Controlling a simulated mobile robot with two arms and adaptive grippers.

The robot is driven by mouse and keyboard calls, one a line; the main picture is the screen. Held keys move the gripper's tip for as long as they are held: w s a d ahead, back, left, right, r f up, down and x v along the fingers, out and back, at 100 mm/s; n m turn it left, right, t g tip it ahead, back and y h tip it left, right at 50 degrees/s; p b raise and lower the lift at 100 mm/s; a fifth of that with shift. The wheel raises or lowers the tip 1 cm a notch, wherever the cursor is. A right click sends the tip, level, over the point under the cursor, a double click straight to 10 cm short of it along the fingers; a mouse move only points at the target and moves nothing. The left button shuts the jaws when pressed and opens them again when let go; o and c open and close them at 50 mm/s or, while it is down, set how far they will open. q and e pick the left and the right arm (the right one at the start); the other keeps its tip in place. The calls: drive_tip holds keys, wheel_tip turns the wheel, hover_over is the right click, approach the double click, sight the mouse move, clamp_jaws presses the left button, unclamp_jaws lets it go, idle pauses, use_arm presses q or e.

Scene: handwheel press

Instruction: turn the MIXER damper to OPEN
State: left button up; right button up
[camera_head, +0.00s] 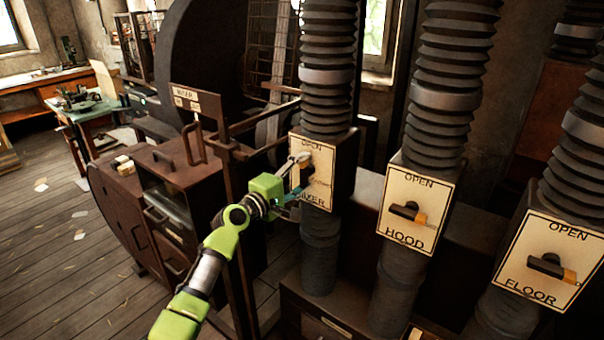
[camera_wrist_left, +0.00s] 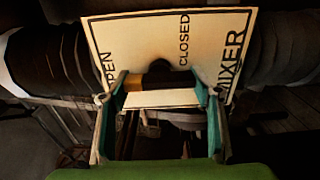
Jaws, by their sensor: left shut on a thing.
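The MIXER damper has a cream plate (camera_head: 319,192) with OPEN at its top and MIXER at its bottom. My green left gripper (camera_head: 299,178) is at the middle of this plate, over its lever, and hides much of it. In the left wrist view the plate (camera_wrist_left: 145,40) is seen sideways, with OPEN at left, CLOSED near the middle and MIXER at right. The lever's orange-brown part (camera_wrist_left: 133,83) shows between the teal fingers of the left gripper (camera_wrist_left: 160,93), which is shut on the lever. The lever's exact angle is partly hidden. My right gripper is not in view.
The HOOD plate (camera_head: 408,214) and FLOOR plate (camera_head: 547,262) stand to the right, each with its own dark lever with an orange tip. Ribbed ducts (camera_head: 328,70) rise above the plates. A dark metal frame with a small sign (camera_head: 196,100) stands left of the gripper.

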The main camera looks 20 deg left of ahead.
use_arm(q)
drive_tip(key=o, duration=1.1)
drive_tip(key=shift+s+a, duration=0.1)
drive_tip(key=v, duration=1.2)
